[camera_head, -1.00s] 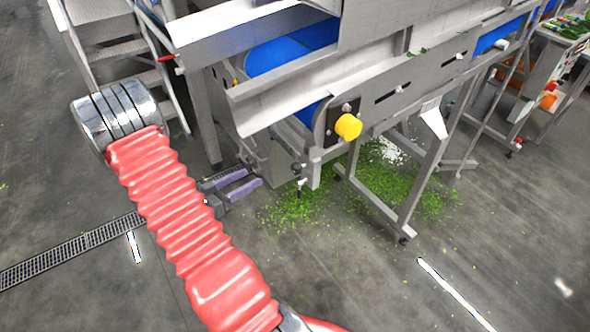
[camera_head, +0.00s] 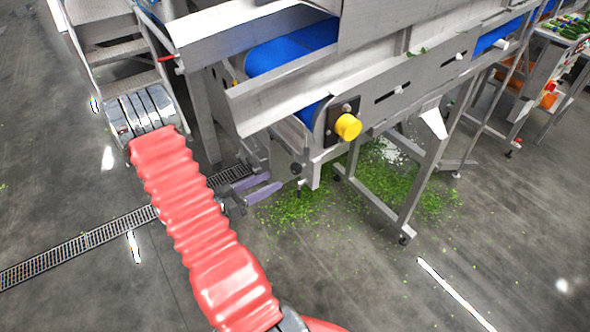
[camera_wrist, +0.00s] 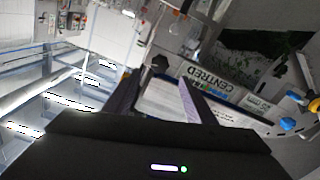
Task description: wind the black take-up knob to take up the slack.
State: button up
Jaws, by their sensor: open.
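A small dark knob (camera_head: 296,168) under the conveyor's end in the head view looks like the same one. My gripper (camera_head: 275,181) has two purple fingers. They are spread and empty, pointing right, with their tips a short way left of the knob. In the wrist view my gripper (camera_wrist: 161,77) stands open, with a plate marked CENTRED (camera_wrist: 215,88) beyond the right finger. I cannot tell whether the belt is slack.
A yellow knob (camera_head: 348,127) sticks out from the conveyor frame (camera_head: 375,92) above. Steel legs (camera_head: 425,185) stand to the right. Green scraps (camera_head: 300,207) lie on the floor below. Metal steps (camera_head: 115,50) stand at the back left. The front floor is open.

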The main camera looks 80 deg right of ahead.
aim_at(293, 170)
jog(key=x, duration=1.1)
jog(key=c, duration=1)
jog(key=shift+c, duration=0.2)
jog(key=shift+m, duration=0.3)
jog(key=shift+m, duration=1.3)
jog(key=o, duration=1)
